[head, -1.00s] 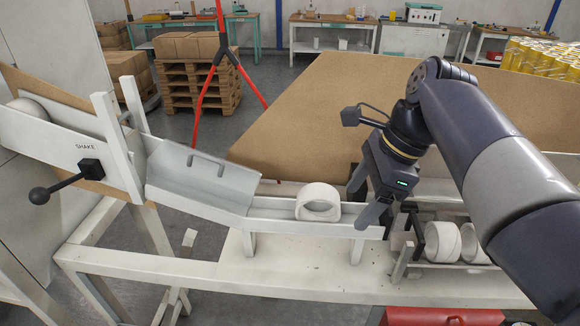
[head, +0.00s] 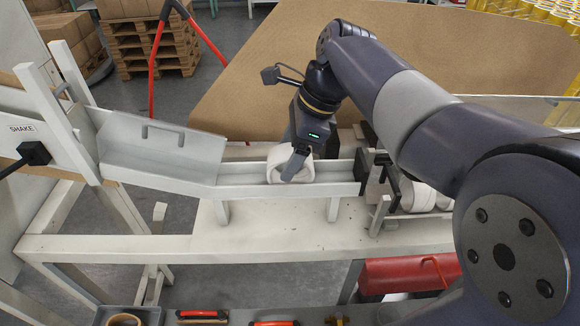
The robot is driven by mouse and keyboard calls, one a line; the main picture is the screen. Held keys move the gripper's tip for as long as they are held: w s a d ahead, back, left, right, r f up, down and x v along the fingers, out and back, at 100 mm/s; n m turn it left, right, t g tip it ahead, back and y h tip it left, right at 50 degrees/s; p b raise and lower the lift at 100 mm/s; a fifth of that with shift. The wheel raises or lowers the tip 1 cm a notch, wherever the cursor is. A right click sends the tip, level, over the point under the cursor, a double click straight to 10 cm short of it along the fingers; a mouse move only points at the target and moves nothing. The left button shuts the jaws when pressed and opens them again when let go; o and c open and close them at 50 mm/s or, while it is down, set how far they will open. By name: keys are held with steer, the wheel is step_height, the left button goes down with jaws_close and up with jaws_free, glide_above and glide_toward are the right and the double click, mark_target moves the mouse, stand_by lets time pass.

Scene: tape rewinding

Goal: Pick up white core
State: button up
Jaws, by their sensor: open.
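The white core (head: 275,166) is a short hollow white ring lying in the grey chute trough, near its lower right end. My gripper (head: 291,158) is over the core, with its fingers reaching down at it. The near finger covers part of the core's front, and the far finger is partly hidden behind it. The gripper is open, and I cannot tell whether the fingers touch the core.
More white rolls (head: 420,196) sit in the rack to the right of the trough. A metal flap with a handle (head: 160,150) lies up the chute at left. The white bench top (head: 270,237) is mostly clear. A red cylinder (head: 400,276) is below right.

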steer(key=shift+x, duration=0.9)
steer(key=shift+c, duration=0.2)
steer(key=c, duration=0.8)
steer(key=shift+r, duration=0.1)
